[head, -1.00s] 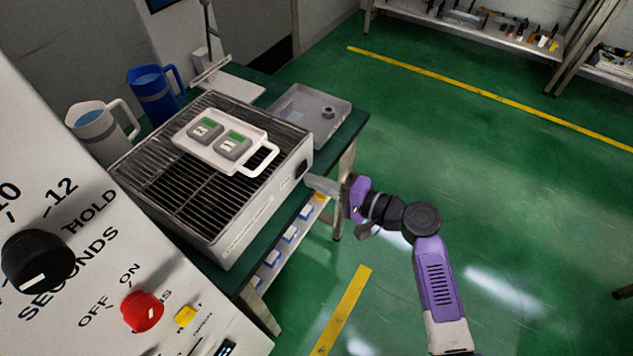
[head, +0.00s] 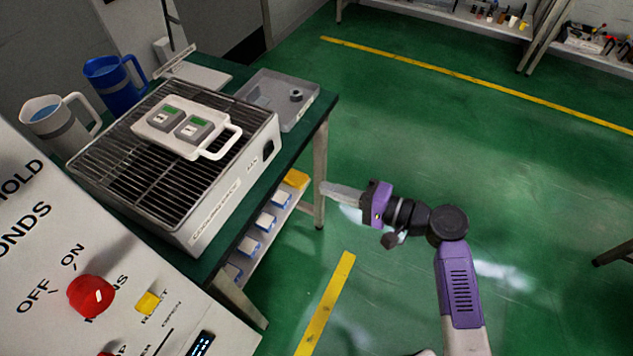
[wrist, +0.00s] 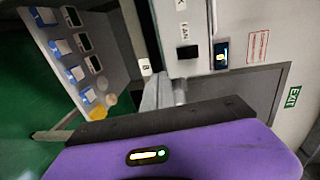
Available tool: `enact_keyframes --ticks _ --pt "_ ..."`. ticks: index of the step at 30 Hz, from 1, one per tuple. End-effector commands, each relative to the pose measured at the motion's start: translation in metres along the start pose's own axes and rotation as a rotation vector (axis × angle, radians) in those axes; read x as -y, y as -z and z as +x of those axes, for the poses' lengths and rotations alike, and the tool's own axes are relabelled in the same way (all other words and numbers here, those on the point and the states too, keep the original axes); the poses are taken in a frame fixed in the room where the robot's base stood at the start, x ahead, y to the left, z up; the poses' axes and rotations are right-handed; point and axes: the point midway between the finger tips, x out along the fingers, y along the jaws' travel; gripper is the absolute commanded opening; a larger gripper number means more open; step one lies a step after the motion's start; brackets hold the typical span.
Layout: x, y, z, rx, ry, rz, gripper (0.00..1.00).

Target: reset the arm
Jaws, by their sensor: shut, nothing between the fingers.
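My gripper (head: 342,191) is at the end of my purple and black arm, to the right of the green table in the head view. Its grey fingers point left, toward the table leg, and are shut with nothing held. In the wrist view the fingers (wrist: 164,92) show above the purple wrist housing, in front of a grey door and wall. The arm is bent at its black joint, over open floor.
A grilled grey box (head: 215,200) stands on the table (head: 312,115) with a white handled tray (head: 218,150) on top. Blue (head: 115,88) and white (head: 60,122) jugs stand behind. A control panel (head: 45,290) fills the lower left. Green floor (head: 470,150) lies open to the right.

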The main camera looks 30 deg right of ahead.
Motion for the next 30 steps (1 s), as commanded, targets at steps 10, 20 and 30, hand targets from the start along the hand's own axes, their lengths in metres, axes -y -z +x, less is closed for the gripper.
enact_keyframes --ticks 10,20,30 --pt "-0.004 0.000 -0.012 0.001 0.000 -0.001 0.00" --pt "-0.004 0.000 -0.012 0.001 0.000 -0.001 0.00" --pt "-0.005 0.047 -0.018 -0.200 -0.066 -0.120 0.00"
